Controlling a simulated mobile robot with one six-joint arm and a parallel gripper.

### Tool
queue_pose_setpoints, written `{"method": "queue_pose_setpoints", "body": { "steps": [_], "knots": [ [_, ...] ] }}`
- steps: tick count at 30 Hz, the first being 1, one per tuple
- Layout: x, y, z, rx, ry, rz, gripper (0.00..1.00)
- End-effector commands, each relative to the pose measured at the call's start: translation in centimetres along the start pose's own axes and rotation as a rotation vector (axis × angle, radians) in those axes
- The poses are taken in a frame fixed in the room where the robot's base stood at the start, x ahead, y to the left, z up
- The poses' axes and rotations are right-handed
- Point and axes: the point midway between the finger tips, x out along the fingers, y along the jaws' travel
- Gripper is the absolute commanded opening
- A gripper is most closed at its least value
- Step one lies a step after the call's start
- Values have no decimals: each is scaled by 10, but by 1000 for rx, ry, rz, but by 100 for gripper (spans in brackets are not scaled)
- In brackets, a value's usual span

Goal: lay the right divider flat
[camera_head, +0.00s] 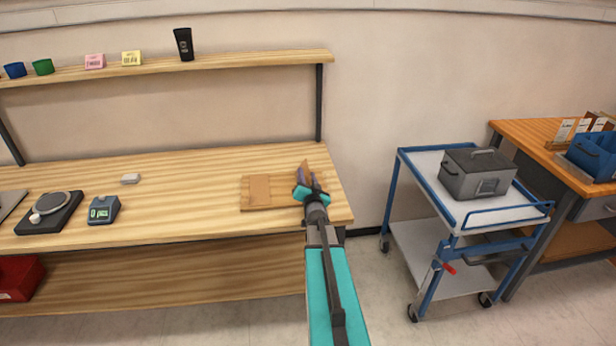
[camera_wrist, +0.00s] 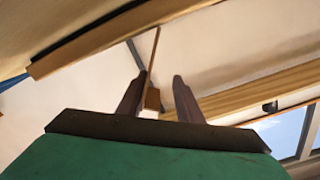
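A thin brown divider (camera_head: 304,172) stands up on the wooden bench near its right end, partly hidden by my gripper (camera_head: 309,184). In the wrist view the upright divider (camera_wrist: 154,48) shows edge-on as a thin strip, ahead of and between the fingers and nearer the left one. My gripper's fingers (camera_wrist: 160,78) are spread apart, with a clear gap to the right finger. A small brown block-like piece (camera_wrist: 152,98) shows between the fingers; I cannot tell what it belongs to. A flat brown board (camera_head: 256,192) lies on the bench just left of my gripper.
The bench (camera_head: 210,165) is clear behind the board. A dark scale (camera_head: 50,212), a small meter (camera_head: 104,210) and a white block (camera_head: 130,178) sit farther left. A shelf (camera_head: 215,62) runs above. A blue cart (camera_head: 470,190) with a grey box (camera_head: 477,175) stands right.

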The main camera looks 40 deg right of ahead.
Motion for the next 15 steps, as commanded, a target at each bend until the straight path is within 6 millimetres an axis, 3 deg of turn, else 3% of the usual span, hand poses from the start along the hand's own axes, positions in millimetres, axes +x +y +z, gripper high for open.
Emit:
{"method": "queue_pose_setpoints", "body": {
  "steps": [15],
  "knots": [
    [-30, 1, 1, 0, 0, 0, 33]
  ]
}}
